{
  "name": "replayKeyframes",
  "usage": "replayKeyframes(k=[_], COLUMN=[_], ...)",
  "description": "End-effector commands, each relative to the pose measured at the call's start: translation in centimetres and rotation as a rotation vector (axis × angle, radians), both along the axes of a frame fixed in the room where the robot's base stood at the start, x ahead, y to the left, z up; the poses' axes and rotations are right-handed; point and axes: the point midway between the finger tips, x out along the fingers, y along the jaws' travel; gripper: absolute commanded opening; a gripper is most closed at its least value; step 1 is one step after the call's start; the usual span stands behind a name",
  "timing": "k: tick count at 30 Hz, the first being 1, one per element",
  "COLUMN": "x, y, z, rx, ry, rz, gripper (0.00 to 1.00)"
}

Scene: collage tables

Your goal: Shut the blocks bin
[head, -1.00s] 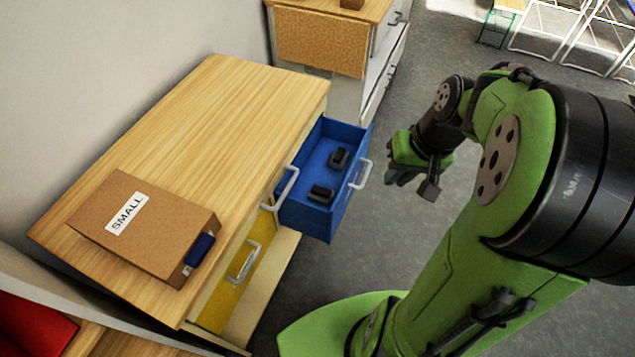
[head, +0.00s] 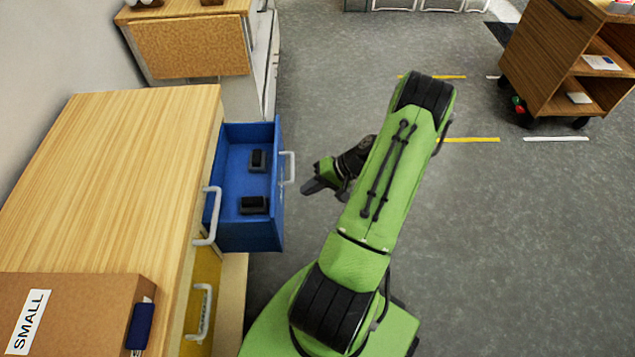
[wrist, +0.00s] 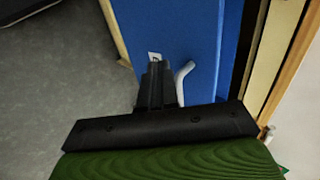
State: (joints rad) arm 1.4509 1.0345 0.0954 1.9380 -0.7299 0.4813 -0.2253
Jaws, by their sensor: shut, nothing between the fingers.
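The blocks bin is a blue drawer (head: 262,240) pulled out from the wooden-topped cabinet, with two black blocks (head: 258,160) (head: 253,205) lying inside. Its grey handle (head: 289,167) is on the front face. My gripper (head: 307,187) is just to the right of that front, pointing at it, shut and empty. In the wrist view, the shut fingers (wrist: 155,82) point at the blue front (wrist: 165,35), beside the handle (wrist: 183,82). I cannot tell whether the fingertips touch the front.
A yellow drawer (head: 203,285) with a handle sits lower in the cabinet. A brown box marked SMALL (head: 75,305) lies on the wooden top (head: 130,170). Another cabinet (head: 190,50) stands behind. A wooden cart (head: 560,65) stands far right.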

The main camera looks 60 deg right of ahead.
Motion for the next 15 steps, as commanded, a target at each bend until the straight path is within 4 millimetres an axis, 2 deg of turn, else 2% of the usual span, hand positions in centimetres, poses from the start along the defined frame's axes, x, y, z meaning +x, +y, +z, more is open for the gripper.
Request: replayKeyframes(k=[1,4,9,15], x=[0.6,1.9,4.1,4.8], y=[0.6,1.6,3.2,3.8], z=[-1.0,-2.5,-2.0,-1.9], rx=[0.003,0.003,0.0,0.0], ry=[0.0,0.001,0.001,0.001], rz=[0.003,0.003,0.004,0.001], gripper=[0.0,0.0,0.0,0.0])
